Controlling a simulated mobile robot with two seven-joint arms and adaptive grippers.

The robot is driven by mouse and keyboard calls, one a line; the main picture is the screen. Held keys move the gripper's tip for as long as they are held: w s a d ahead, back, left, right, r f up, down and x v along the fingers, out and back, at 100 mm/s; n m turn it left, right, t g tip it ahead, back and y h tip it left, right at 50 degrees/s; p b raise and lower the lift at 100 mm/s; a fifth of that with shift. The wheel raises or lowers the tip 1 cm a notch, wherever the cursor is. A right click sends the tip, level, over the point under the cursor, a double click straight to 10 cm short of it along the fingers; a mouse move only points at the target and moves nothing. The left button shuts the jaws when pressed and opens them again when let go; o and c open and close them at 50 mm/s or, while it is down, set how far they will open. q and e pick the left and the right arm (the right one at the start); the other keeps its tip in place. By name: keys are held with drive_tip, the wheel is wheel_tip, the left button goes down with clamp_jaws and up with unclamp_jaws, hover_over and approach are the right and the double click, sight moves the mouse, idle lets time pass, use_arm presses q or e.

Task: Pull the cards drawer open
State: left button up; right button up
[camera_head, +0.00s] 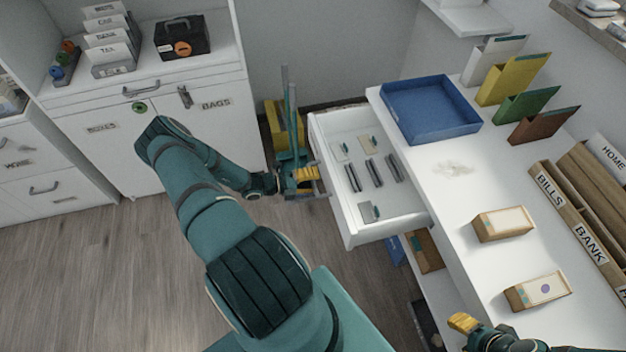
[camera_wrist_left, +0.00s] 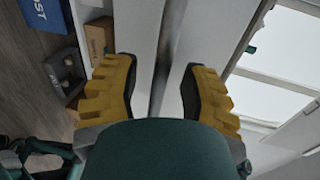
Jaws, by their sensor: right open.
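The drawer (camera_head: 349,228) of the white desk at right is pulled out, with its inside showing. It holds several pale cards and dark slim objects; its front label is hidden. My left gripper (camera_head: 305,178) is at the drawer's front, on its left side. In the left wrist view, my left gripper's yellow fingers (camera_wrist_left: 160,88) are spread apart, with a grey bar (camera_wrist_left: 168,60) running between them in front of white panels. My right gripper (camera_head: 463,325) is open at the bottom right, partly cut off.
The white desk top (camera_head: 440,175) carries a blue tray (camera_head: 428,130), colored folders, two small boxes and labelled organizers. Boxes stand on a shelf below the drawer. White cabinets (camera_head: 150,110) stand at the left. The wooden floor (camera_head: 100,270) between is clear.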

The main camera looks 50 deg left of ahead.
use_arm(q)
drive_tip(key=shift+s, duration=0.1)
drive_tip(key=v, duration=1.2)
drive_tip(key=shift+a, duration=0.1)
idle(0.4)
